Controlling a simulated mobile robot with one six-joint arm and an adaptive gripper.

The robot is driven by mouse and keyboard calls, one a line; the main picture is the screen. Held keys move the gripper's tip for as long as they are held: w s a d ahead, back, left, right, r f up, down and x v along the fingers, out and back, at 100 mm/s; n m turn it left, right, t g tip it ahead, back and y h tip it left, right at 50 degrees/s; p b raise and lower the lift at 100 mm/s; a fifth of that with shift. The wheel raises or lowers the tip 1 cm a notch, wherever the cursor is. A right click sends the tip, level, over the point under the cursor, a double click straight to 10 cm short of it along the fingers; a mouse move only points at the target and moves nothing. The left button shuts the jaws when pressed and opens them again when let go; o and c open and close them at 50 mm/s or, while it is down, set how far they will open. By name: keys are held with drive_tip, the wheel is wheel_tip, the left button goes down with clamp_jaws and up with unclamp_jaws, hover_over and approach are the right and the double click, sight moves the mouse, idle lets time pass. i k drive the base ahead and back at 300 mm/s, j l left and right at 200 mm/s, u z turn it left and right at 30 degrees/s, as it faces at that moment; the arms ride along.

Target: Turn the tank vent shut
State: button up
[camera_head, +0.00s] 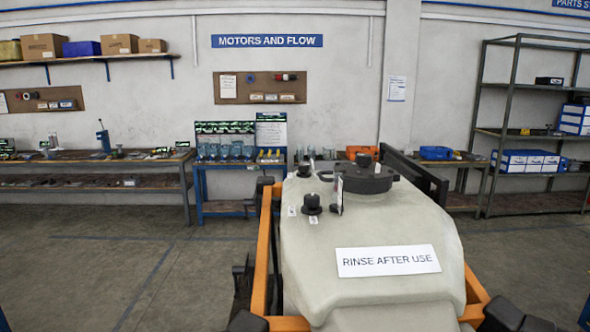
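The pale tank (370,232) of the spray drone fills the lower middle of the camera_head view. A small black knob (312,203), which looks like the tank vent, stands on the left of its top. Small white labels (292,211) sit beside the knob; their marks are too small to read, and I cannot tell the knob's turn position. A large black round lid (368,178) is behind and right of it. A thin upright plate (338,193) stands between knob and lid. My gripper is not in view.
An orange frame (263,255) and dark drone parts (503,314) surround the tank. A black bar (428,178) rises behind its right side. Workbenches (95,162) and a metal shelf (505,132) line the back wall. The floor at left is clear.

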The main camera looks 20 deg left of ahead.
sight(304, 168)
drive_tip(key=u, duration=1)
drive_tip(key=j+u, duration=0.1)
drive_tip(key=u, duration=0.35)
drive_tip(key=j+u, duration=0.1)
drive_tip(key=u, duration=0.9)
drive_tip(key=j+u, duration=0.15)
drive_tip(key=u, duration=0.85)
drive_tip(key=j+u, duration=0.1)
drive_tip(key=u, duration=0.35)
drive_tip(key=i+j+z, duration=0.2)
drive_tip(key=i, duration=0.25)
drive_tip(key=i+z, duration=0.2)
drive_tip(key=i, duration=0.2)
drive_tip(key=i+j+z, duration=0.15)
drive_tip(key=i, duration=0.25)
drive_tip(key=i+j+z, duration=0.2)
drive_tip(key=i+j, duration=0.15)
drive_tip(key=i+l+z, duration=0.5)
drive_tip(key=z, duration=0.35)
drive_tip(key=i+z, duration=0.4)
drive_tip(key=i+j+z, duration=0.1)
drive_tip(key=i+z, duration=0.35)
drive_tip(key=i+j+z, duration=0.15)
drive_tip(key=z, duration=0.25)
drive_tip(key=i+z, duration=0.65)
drive_tip(key=i, duration=0.25)
drive_tip(key=i+j+z, duration=0.2)
drive_tip(key=i+z, duration=0.15)
drive_tip(key=i+j+z, duration=0.3)
drive_tip(key=i, duration=0.15)
